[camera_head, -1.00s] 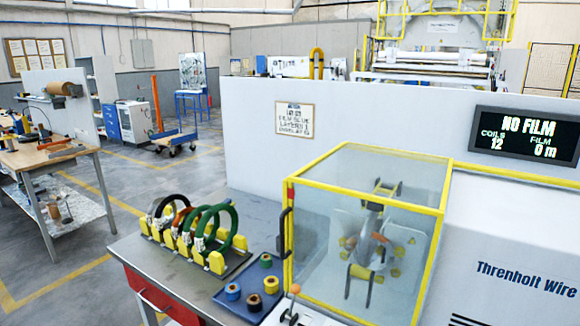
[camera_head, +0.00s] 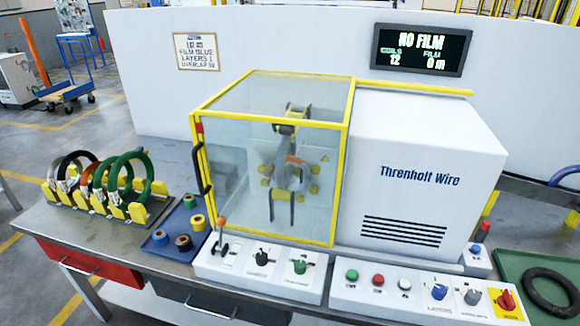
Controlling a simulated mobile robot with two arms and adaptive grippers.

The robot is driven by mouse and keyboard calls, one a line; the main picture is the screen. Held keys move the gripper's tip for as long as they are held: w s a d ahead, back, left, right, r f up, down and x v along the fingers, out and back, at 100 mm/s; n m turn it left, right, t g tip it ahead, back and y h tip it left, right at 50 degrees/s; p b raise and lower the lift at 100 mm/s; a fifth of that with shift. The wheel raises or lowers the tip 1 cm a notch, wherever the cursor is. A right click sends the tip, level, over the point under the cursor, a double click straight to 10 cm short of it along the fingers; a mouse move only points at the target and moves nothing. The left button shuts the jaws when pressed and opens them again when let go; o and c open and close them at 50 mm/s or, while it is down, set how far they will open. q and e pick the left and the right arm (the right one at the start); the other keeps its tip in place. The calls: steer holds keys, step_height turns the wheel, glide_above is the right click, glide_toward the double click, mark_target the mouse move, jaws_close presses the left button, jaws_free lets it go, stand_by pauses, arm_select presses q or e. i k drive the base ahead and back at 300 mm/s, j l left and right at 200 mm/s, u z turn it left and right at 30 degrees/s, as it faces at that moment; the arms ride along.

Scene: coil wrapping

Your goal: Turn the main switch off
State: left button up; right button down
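The main switch (camera_head: 506,301) is a red rotary knob on a yellow plate at the right end of the right control panel. Its exact setting is too small to read. The panel (camera_head: 345,298) also carries green, red and white buttons and blue and grey knobs. The display (camera_head: 421,50) is lit and reads "NO FILM", coils 12, film 0 m. Neither of my grippers shows in the head view.
The yellow-framed wrapping enclosure (camera_head: 343,170) stands behind the panels, its door closed. A rack of coils (camera_head: 120,211) and a blue tray of rolls (camera_head: 160,248) stand left. A green tray (camera_head: 515,262) with a black coil (camera_head: 533,305) lies right of the switch.

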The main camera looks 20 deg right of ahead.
mark_target(506, 302)
steer(key=z, duration=1.65)
